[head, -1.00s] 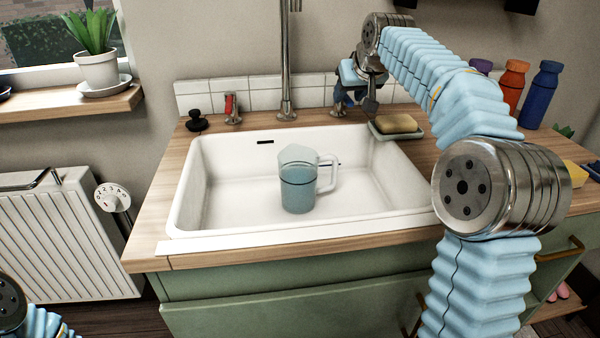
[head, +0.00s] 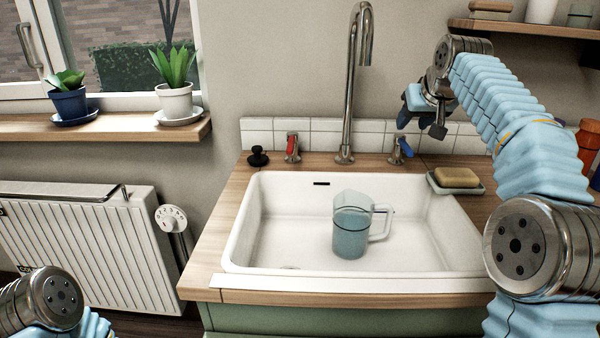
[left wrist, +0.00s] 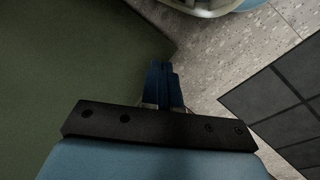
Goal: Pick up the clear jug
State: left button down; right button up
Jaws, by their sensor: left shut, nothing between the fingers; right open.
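The clear jug (head: 351,232) stands upright in the white sink (head: 290,240), with its handle on the right and what looks like bluish water inside. My right gripper (head: 421,121) is open and empty. In the head view it appears above and to the right of the jug, near the blue-marked tap handle and apart from the jug. My left gripper (left wrist: 162,75) shows in the left wrist view, shut and empty, away from the sink. In the head view only part of my left arm shows at the lower left; its gripper is out of that picture.
A tall chrome tap (head: 352,90) rises behind the sink, between a red-marked handle (head: 292,147) and a blue-marked one (head: 402,150). A black plug (head: 258,156) stands at the back left. A soap dish (head: 455,185) holds yellow soap (head: 457,177) at the back right. The sink around the jug is clear.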

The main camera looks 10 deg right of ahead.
aim_at(354, 210)
jog(key=k+j, duration=0.1)
jog(key=k, duration=0.4)
jog(key=k+j, duration=0.15)
jog(key=k, duration=0.35)
jog(key=k+j, duration=0.1)
jog(key=k, duration=0.4)
